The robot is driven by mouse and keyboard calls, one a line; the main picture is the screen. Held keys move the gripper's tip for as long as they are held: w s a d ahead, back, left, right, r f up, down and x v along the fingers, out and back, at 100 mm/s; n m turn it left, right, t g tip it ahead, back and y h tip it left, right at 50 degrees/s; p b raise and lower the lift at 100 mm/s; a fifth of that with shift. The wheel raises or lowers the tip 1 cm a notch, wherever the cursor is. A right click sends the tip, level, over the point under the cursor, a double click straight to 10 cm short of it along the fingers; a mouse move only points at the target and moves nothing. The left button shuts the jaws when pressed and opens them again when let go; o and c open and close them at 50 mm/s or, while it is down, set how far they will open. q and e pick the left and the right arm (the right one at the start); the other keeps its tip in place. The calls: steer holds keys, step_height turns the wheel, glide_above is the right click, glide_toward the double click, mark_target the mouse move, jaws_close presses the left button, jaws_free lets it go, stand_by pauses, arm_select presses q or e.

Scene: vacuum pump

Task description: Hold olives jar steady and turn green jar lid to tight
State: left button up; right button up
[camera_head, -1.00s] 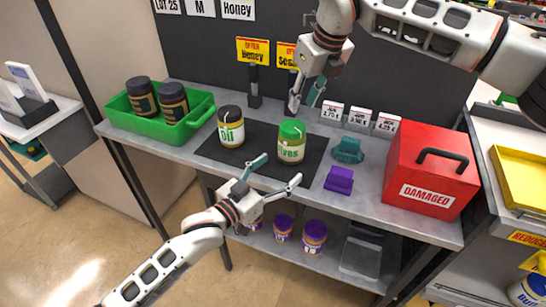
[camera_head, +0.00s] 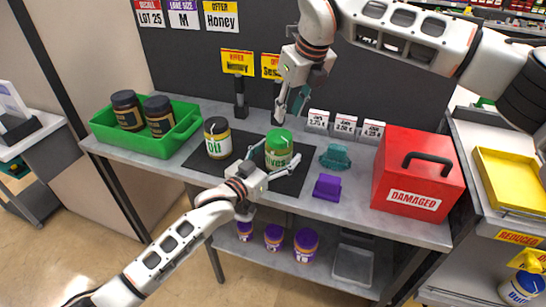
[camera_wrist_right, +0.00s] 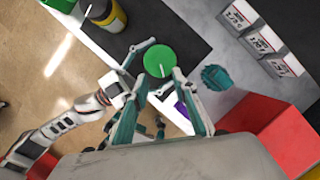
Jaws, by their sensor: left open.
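The olives jar (camera_head: 277,160) stands upright on the black mat (camera_head: 203,165). Its green lid (camera_head: 279,136) is on top and shows a pale mark; the right wrist view shows the lid (camera_wrist_right: 160,62) from above. My left gripper (camera_head: 273,162) is open, with one finger on each side of the jar's lower part; I cannot tell whether they touch it. My right gripper (camera_head: 289,108) points down above and behind the lid in the head view. In the right wrist view, my right gripper's fingertips (camera_wrist_right: 161,78) are apart with nothing between them, near the lid's edge.
A jar marked oil (camera_head: 217,138) stands left of the olives jar. A green crate (camera_head: 150,146) holds two dark jars. A teal object (camera_head: 335,157), a purple object (camera_head: 327,187) and a red box (camera_head: 418,175) are to the right. Price cards (camera_head: 344,126) stand behind.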

mark_target(279, 135)
arm_select(q)
steer(key=c, duration=1.6)
arm_select(e)
steer(key=shift+o, duration=0.8)
steer(key=o, duration=1)
steer(key=shift+s+a+r, duration=0.1)
steer(key=shift+a, duration=0.05)
steer(key=shift+c, duration=0.2)
arm_select(q)
steer(key=shift+f, duration=0.1)
arm_select(e)
steer(key=w+f+m+h, duration=0.1)
steer(key=f+m, duration=0.1)
steer(key=f, duration=0.1)
steer(key=w+a+f+m+h, duration=0.1)
steer(key=f+m, duration=0.2)
steer(key=w+a+f+m+t, duration=0.1)
steer(key=f+m, duration=0.2)
steer(key=shift+a+f+h, duration=0.1)
steer(key=shift+h, duration=0.3)
steer(key=c, duration=1.1)
